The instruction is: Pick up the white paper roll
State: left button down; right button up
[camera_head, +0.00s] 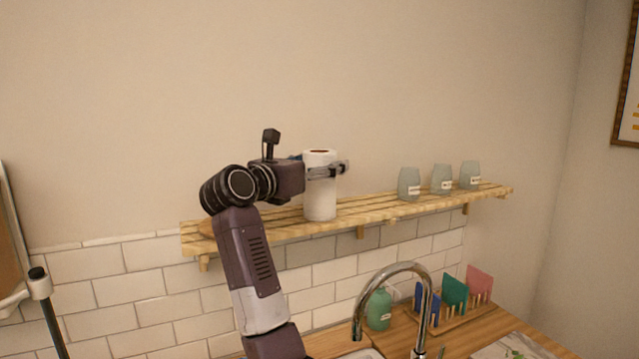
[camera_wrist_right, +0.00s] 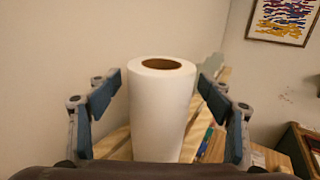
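The white paper roll (camera_head: 320,205) stands upright on the wooden wall shelf (camera_head: 385,211), left of the jars. In the right wrist view, the roll (camera_wrist_right: 160,115) stands between the two fingers, its brown core hole showing on top. My right gripper (camera_head: 335,166) reaches in from the left at the roll's upper part. In the wrist view, the right gripper (camera_wrist_right: 160,82) is open, with a narrow gap showing between each fingertip and the roll. The roll's lowest part is hidden in the wrist view. My left gripper is not in view.
Three grey-green labelled jars (camera_head: 409,184) stand right of the roll on the shelf. Below are a curved metal faucet (camera_head: 425,300), a green bottle (camera_head: 379,310) and a rack with coloured boards (camera_head: 454,292). The wall is close behind the shelf.

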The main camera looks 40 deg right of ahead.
jog(key=c, duration=1.2)
jog(key=shift+c, duration=0.3)
jog(key=shift+r, duration=0.2)
